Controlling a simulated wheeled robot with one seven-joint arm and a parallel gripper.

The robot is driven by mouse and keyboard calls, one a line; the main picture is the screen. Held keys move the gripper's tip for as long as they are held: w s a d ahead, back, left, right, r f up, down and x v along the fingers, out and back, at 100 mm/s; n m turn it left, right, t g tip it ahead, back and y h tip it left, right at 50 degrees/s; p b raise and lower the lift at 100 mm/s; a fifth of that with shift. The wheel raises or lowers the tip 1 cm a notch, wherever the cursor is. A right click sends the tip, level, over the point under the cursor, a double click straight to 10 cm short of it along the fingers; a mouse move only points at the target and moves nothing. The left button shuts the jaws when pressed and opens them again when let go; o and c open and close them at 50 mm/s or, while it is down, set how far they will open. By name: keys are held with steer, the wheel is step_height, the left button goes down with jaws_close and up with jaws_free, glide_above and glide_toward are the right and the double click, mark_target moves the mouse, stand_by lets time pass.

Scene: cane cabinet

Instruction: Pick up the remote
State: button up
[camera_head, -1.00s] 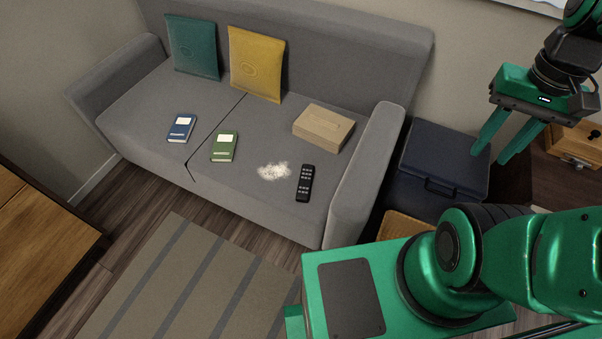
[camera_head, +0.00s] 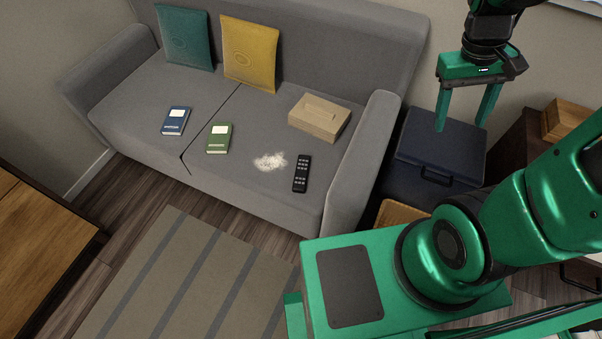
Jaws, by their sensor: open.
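The remote (camera_head: 301,174) is black with pale buttons. It lies on the right seat cushion of the grey sofa (camera_head: 240,185), close to the front edge and the right armrest. My gripper (camera_head: 459,124) is open and empty, with its two green fingers pointing down. In the picture it is above and to the right of the remote, over the dark blue case beyond the right armrest, well apart from the remote.
A white crumbly patch (camera_head: 270,161) lies just left of the remote. A cardboard tissue box (camera_head: 319,118) sits behind it. Green (camera_head: 219,138) and blue (camera_head: 176,121) books lie further left. The right armrest (camera_head: 362,160) and dark blue case (camera_head: 436,150) stand right of the remote.

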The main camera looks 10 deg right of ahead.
steer(key=w+a+f+n+h, duration=0.4)
steer(key=w+a+f+n, duration=0.25)
steer(key=w+f, duration=0.3)
steer(key=n+t+y, duration=0.2)
steer(key=n+t, duration=1.2)
steer(key=n, duration=1.3)
glide_toward(301, 174)
steer(key=shift+s+r, duration=0.35)
steer(key=shift+r, duration=0.2)
steer(key=shift+s+a+f+n, duration=0.1)
steer(key=shift+s+f+n, duration=0.1)
steer(key=shift+f+n, duration=0.25)
steer(key=x, duration=1)
steer(key=shift+w, duration=0.35)
steer(key=c, duration=1.2)
